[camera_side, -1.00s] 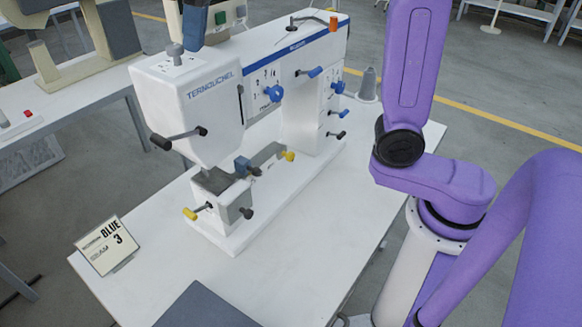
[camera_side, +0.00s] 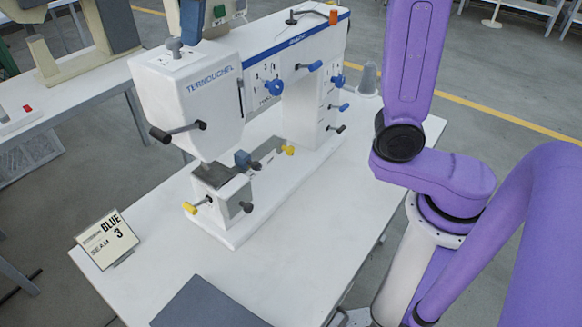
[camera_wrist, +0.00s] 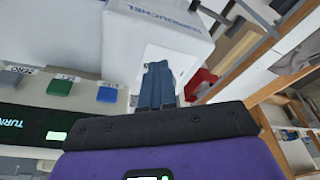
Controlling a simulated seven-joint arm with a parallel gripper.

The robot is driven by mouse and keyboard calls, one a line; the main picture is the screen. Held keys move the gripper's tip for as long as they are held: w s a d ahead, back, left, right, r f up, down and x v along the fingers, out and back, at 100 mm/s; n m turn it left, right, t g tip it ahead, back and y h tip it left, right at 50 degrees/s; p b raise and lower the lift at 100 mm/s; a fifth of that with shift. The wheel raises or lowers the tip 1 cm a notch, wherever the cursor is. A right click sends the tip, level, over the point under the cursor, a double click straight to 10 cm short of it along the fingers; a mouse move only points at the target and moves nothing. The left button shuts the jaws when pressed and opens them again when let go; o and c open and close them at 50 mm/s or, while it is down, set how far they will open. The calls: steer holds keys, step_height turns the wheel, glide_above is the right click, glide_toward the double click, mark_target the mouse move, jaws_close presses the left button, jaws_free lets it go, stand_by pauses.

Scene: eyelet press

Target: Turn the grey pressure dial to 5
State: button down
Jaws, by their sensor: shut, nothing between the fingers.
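The grey pressure dial (camera_side: 174,46) stands on the white top of the eyelet press head (camera_side: 190,95), at its left end in the side view. It is a small upright grey knob; I cannot read its setting. My gripper (camera_side: 190,40) is shut and empty, its dark blue fingers close to the dial on its right side. I cannot tell whether they touch it.
A blue knob (camera_side: 272,87) and several levers are on the press's front. A dark mat (camera_side: 208,305) lies at the front edge. Another bench (camera_side: 70,105) stands behind at left.

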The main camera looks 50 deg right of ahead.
steer(key=shift+s+a, duration=0.2)
steer(key=shift+a, duration=0.3)
steer(key=shift+s, duration=0.1)
steer(key=shift+s+d+r, duration=0.1)
steer(key=shift+s+d, duration=0.1)
steer(key=shift+s, duration=0.05)
steer(key=v, duration=0.3)
steer(key=w+v, duration=0.1)
steer(key=v, duration=0.1)
steer(key=shift+a+r, duration=0.25)
steer(key=shift+r, duration=0.2)
steer(key=s+d+f+n, duration=0.2)
steer(key=s+d+f, duration=0.2)
steer(key=s+f, duration=0.4)
steer(key=s+d+f+n+g, duration=0.1)
steer(key=s+d+f+n, duration=0.1)
steer(key=s+d+f, duration=0.3)
steer(key=s+d+f+n+g+h, duration=0.1)
steer(key=s+d+f, duration=0.3)
steer(key=s+f, duration=0.8)
step_height(320, 180, down, 2)
steer(key=shift+d+f+n, duration=0.1)
steer(key=shift+d+n, duration=0.3)
steer(key=shift+n, duration=0.4)
